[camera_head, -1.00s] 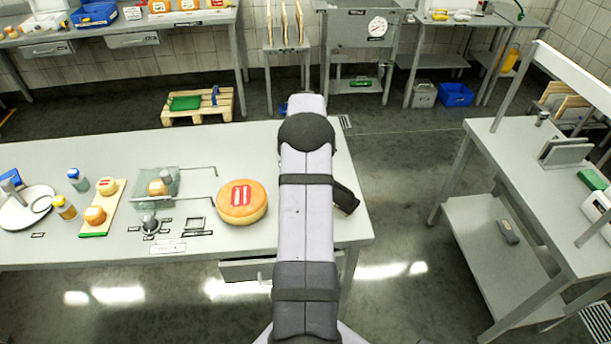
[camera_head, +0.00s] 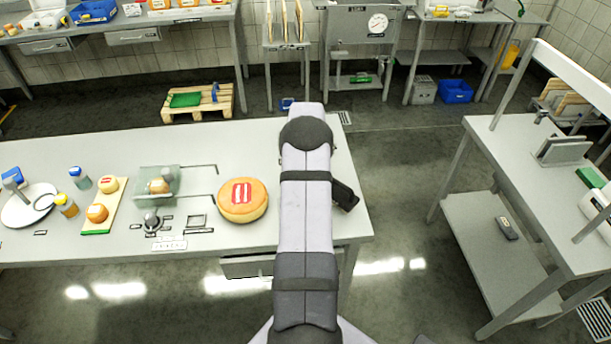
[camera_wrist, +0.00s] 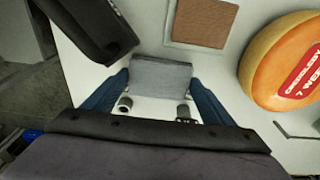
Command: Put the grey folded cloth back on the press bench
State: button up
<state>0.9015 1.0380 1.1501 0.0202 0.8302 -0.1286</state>
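The grey folded cloth (camera_wrist: 162,75) shows in the middle of the wrist view, between the two blue fingers of my gripper (camera_wrist: 160,77). The fingertips meet its left and right sides, and the gripper looks shut on it. The cloth is over the pale bench top; whether it touches the bench is unclear. In the head view my arm hides the gripper and the cloth. The bench (camera_head: 270,160) spans the left and middle of that view. A brown square (camera_wrist: 205,22) inside a pale border lies just beyond the cloth in the wrist view.
A large orange cheese wheel (camera_head: 242,199) with a red label stands left of my arm. A black object (camera_head: 345,195) lies close on the right. A glass-like box (camera_head: 158,180) and a board with small cheeses (camera_head: 100,214) are farther left. A second table (camera_head: 535,190) stands right.

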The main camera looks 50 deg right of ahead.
jog(key=o, duration=0.4)
jog(key=shift+c, duration=0.2)
jog(key=shift+r, duration=0.1)
notch_tip(320, 180, up, 12)
jog(key=s+a+b, duration=0.1)
jog(key=b, duration=0.2)
jog(key=w+a+n, duration=0.3)
jog(key=a+n, duration=0.1)
jog(key=a, duration=2.2)
jog(key=s+a+f+n, duration=0.1)
jog(key=s+a+n, duration=0.1)
jog(key=s+a, duration=0.6)
jog(key=s+a+f+n+g+y, duration=0.1)
jog(key=s+a+f+n, duration=0.1)
jog(key=s+a, duration=0.5)
jog(key=a+n, duration=0.1)
jog(key=a, duration=0.1)
jog(key=shift+s+a+f, duration=0.25)
jog(key=shift+s+a, duration=0.05)
jog(key=shift+s, duration=0.1)
